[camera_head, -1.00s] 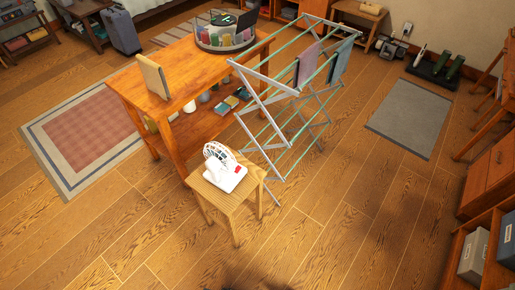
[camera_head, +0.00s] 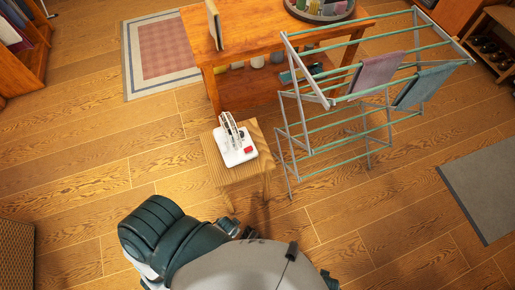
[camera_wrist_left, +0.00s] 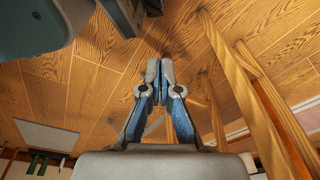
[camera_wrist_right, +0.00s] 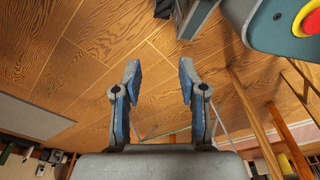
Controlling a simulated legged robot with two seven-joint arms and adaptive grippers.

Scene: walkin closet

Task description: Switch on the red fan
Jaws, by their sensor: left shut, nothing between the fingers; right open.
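A small white fan (camera_head: 232,138) stands upright on a light wooden stool (camera_head: 222,172) in the head view. Its base is white with a red part (camera_head: 248,149) at the front right. The fan is seen from above and partly edge-on. My left gripper (camera_wrist_left: 160,68) shows in the left wrist view, fingertips together and empty, over the wood floor beside wooden legs. My right gripper (camera_wrist_right: 158,75) shows in the right wrist view, fingers apart with nothing between them. Neither gripper can be made out in the head view, and neither touches the fan.
A wooden table (camera_head: 200,45) stands behind the stool. A drying rack (camera_head: 345,100) with two cloths stands close to the stool's right. A grey mat (camera_head: 485,185) lies at right and a pink rug (camera_head: 160,50) at back left. The floor left of the stool is clear.

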